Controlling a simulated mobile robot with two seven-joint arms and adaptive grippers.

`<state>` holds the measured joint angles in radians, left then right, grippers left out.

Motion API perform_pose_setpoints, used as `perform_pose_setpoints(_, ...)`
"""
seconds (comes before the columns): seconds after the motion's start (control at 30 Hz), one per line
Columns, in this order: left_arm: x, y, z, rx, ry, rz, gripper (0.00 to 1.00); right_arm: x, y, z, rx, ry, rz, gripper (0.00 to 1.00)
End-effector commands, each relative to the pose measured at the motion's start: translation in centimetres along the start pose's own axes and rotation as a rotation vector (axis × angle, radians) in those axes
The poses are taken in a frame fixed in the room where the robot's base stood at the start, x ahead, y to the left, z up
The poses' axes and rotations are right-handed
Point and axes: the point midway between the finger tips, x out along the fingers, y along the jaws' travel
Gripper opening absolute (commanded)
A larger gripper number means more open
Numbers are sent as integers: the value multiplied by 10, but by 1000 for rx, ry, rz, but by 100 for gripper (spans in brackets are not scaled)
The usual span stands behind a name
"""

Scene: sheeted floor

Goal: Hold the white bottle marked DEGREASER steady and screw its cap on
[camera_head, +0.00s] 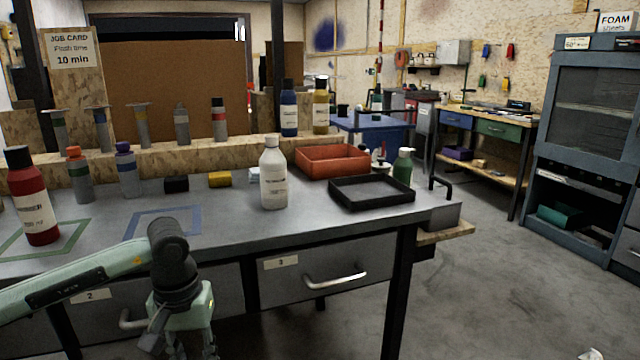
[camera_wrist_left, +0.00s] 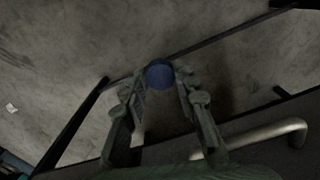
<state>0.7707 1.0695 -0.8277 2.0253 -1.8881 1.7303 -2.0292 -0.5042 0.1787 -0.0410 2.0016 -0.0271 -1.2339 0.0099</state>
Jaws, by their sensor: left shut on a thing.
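The white bottle (camera_head: 273,178) stands upright on the grey workbench, left of the black tray. Its label is too small to read, and its narrow pale neck shows no coloured cap. My left gripper (camera_head: 188,345) is in front of the bench, below the top and left of the bottle, pointing down. In the left wrist view its fingers (camera_wrist_left: 160,80) are shut on a round blue cap (camera_wrist_left: 159,74), with the floor behind. The cap is not clear in the head view. My right gripper is in neither view.
The workbench (camera_head: 240,228) carries a red bottle (camera_head: 33,200) at left, an orange bin (camera_head: 333,160) and a black tray (camera_head: 371,206) right of the white bottle. A drawer handle (camera_head: 335,278) juts from the bench front. The bench top before the bottle is clear.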

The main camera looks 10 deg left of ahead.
Motion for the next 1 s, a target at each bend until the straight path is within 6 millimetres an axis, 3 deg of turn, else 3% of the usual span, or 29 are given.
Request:
perform_pose_setpoints(0.03,-8,28,-2,64,7,6,19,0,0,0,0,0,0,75)
perform_pose_setpoints(0.1,-15,55,-1,141,7,4,19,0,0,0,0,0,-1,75)
perform_pose_setpoints(0.3,-34,102,1,286,3,0,19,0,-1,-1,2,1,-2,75)
perform_pose_setpoints(0.47,-39,112,2,323,-1,0,19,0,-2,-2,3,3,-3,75)
perform_pose_setpoints(0.97,-39,111,2,321,-1,1,19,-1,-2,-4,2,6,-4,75)
perform_pose_setpoints(1.0,-39,111,2,321,-1,1,19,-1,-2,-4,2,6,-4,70)
